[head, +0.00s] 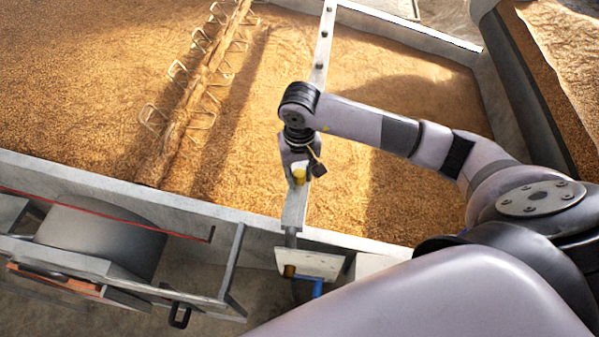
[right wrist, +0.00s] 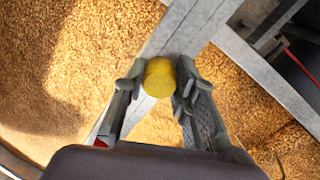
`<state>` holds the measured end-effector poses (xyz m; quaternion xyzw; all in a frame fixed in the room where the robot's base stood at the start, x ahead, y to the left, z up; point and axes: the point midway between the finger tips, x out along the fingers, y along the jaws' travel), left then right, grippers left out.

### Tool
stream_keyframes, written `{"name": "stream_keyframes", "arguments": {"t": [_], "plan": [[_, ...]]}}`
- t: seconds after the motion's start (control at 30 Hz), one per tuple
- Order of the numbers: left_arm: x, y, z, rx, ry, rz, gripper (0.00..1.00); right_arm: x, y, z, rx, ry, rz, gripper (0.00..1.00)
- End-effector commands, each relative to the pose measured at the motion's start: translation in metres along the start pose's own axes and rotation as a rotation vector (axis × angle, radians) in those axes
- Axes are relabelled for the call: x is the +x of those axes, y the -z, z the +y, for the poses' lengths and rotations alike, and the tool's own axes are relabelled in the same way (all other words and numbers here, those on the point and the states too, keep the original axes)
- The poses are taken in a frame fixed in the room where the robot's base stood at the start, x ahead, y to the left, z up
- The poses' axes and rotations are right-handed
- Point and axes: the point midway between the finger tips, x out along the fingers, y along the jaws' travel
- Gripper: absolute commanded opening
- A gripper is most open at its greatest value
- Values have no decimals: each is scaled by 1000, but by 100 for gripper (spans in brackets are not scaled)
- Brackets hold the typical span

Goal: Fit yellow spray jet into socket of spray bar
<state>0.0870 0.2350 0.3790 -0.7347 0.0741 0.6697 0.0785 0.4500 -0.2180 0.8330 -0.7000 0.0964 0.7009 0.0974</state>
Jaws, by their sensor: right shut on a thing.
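The yellow spray jet (head: 299,175) is a small cylinder. My right gripper (head: 300,168) is shut on it above the near part of the grey spray bar. In the right wrist view, the jet (right wrist: 159,77) sits between the two fingertips, its round end facing the camera, with the bar (right wrist: 185,35) behind it. The spray bar (head: 321,50) runs from the top of the head view to the near wall, with several dark sockets on its far part. The gripper and wrist hide part of the bar. Whether the jet touches the bar cannot be told. My left gripper is not in view.
Grain (head: 90,80) fills the bed on both sides of the bar. A rake-like row of metal loops (head: 205,75) lies at left. A pale tray (head: 310,264) with a brownish piece stands at the near wall (head: 150,205). A dark drum (head: 105,235) lies at lower left.

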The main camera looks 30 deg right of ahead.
Motion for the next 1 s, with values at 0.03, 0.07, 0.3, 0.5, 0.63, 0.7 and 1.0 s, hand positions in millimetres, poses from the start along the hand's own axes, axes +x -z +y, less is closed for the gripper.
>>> {"name": "stream_keyframes", "arguments": {"t": [0.03,0.07,0.3,0.5,0.63,0.7,1.0], "plan": [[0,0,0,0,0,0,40,0,0,0,0,0,0,1],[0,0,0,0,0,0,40,0,0,0,0,0,0,1],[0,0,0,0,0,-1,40,0,0,0,0,0,0,42],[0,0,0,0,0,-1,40,0,0,0,0,0,0,50],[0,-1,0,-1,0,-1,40,0,0,0,0,0,0,50],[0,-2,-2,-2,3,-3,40,-1,0,0,0,0,0,50],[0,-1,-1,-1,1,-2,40,-41,2,0,-1,1,7,50]]}}
